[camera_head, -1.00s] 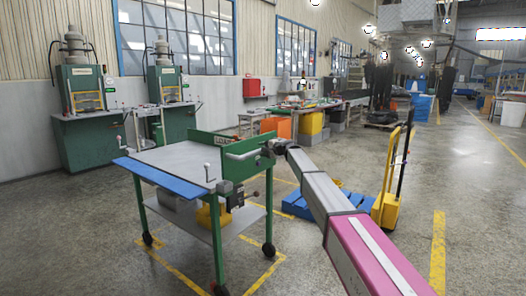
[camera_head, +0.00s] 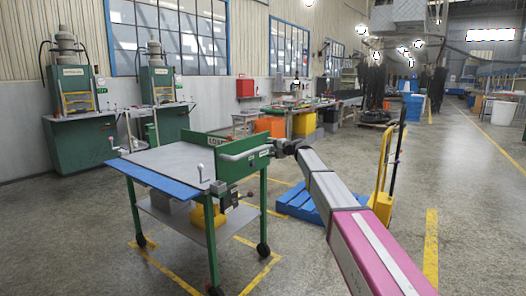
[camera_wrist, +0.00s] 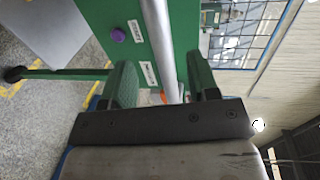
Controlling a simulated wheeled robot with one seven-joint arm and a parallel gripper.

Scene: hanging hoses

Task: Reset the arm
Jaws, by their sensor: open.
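My arm reaches forward from the lower right in the head view. My gripper (camera_head: 281,147) is at the right end of the green cart's (camera_head: 190,160) upper panel. In the wrist view my gripper (camera_wrist: 163,80) has its two dark green fingers apart. The cart's light metal handle bar (camera_wrist: 158,40) runs through the space between them in that picture. Neither finger is seen pressed on the bar; the depth between bar and fingers is hard to tell. The handle (camera_head: 243,153) also shows in the head view.
A yellow pallet jack (camera_head: 385,190) and a blue pallet (camera_head: 300,205) stand right of the cart, close to my arm. Green machines (camera_head: 78,115) line the left wall. A workbench (camera_head: 305,108) stands behind. Floor at the right front is open.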

